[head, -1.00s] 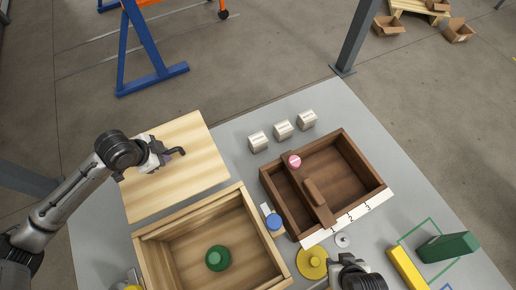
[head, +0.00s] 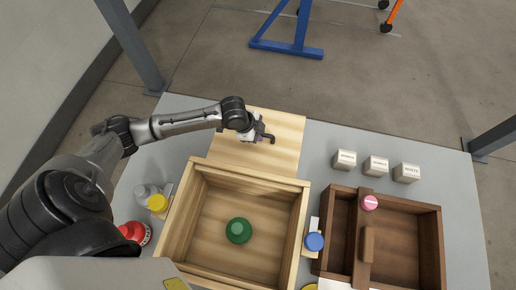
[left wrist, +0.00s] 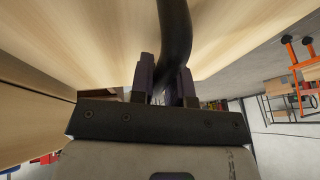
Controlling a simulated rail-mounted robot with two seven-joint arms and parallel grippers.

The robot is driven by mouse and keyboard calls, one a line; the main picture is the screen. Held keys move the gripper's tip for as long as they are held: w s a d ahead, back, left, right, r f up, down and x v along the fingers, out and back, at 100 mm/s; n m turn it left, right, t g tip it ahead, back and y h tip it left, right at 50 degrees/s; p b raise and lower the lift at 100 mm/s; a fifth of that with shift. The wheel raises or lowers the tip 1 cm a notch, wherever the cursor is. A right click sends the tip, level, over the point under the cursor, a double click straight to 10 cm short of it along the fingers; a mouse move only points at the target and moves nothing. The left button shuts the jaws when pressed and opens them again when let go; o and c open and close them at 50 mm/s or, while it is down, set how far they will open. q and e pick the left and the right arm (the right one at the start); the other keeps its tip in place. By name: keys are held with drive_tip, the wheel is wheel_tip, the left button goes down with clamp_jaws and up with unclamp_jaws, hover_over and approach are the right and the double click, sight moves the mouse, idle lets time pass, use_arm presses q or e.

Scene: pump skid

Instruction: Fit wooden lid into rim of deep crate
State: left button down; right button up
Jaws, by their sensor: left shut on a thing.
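The wooden lid (head: 282,160) is a pale flat board behind the far wall of the deep crate, outside its rim. My left gripper (head: 262,136) is over the lid and shut on its dark curved handle (head: 269,138). The handle passes between the fingers in the left wrist view (left wrist: 174,45). I cannot tell whether the lid rests on the table or is slightly raised. The deep crate (head: 178,228) is pale wood and open on top, with a green round knobbed object (head: 238,230) inside. My right gripper is not in view.
A dark divided box (head: 440,245) stands right of the crate, with a pink disc (head: 369,202) on its divider. A blue-topped object (head: 314,242) sits between them. Several labelled white blocks (head: 375,166) stand behind the box. Red (head: 134,232) and yellow (head: 157,202) items are left of the crate.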

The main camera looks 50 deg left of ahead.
sight(258, 147)
use_arm(q)
wheel_tip(258, 147, down, 11)
drive_tip(key=b, duration=0.4)
drive_tip(key=shift+r, duration=0.15)
drive_tip(key=shift+f+b, duration=1)
drive_tip(key=shift+f, duration=0.9)
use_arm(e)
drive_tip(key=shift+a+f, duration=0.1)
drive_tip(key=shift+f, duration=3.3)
use_arm(q)
drive_tip(key=shift+f, duration=0.25)
drive_tip(key=c, duration=1.5)
unclamp_jaws()
drive_tip(key=shift+f, duration=0.15)
drive_tip(key=shift+c, duration=0.2)
drive_tip(key=o, duration=0.4)
drive_tip(key=shift+o, duration=0.2)
